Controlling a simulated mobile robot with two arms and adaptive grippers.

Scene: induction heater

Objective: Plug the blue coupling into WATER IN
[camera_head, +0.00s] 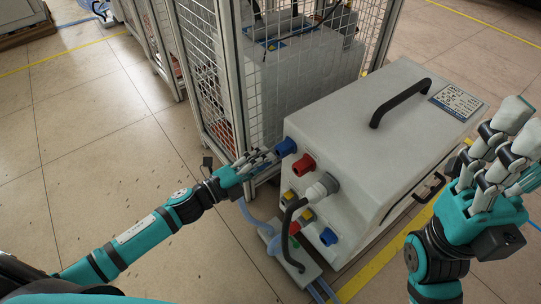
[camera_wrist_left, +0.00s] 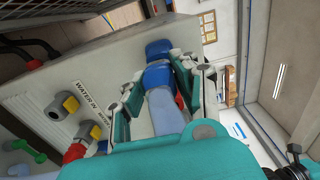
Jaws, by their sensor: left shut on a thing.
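My left gripper (camera_head: 262,158) is at the front left corner of the grey heater cabinet (camera_head: 400,120), beside its blue port (camera_head: 286,147). In the left wrist view its fingers are shut on the blue coupling (camera_wrist_left: 157,75), with a pale blue hose (camera_wrist_left: 165,108) behind it. The coupling lines up with the blue port (camera_wrist_left: 158,48) on the panel and looks very close to it; I cannot tell if it is seated. A WATER IN label (camera_wrist_left: 88,95) shows on the panel. My right gripper (camera_head: 522,128) is raised at the right, its fingers extended and apart, with nothing seen in it.
A red port (camera_head: 303,164) and a grey connector (camera_head: 322,187) with a black cable are beside the blue port. A wire mesh cage (camera_head: 225,80) stands close behind. Hoses run to a low block (camera_head: 290,258) on the floor. The floor at left is clear.

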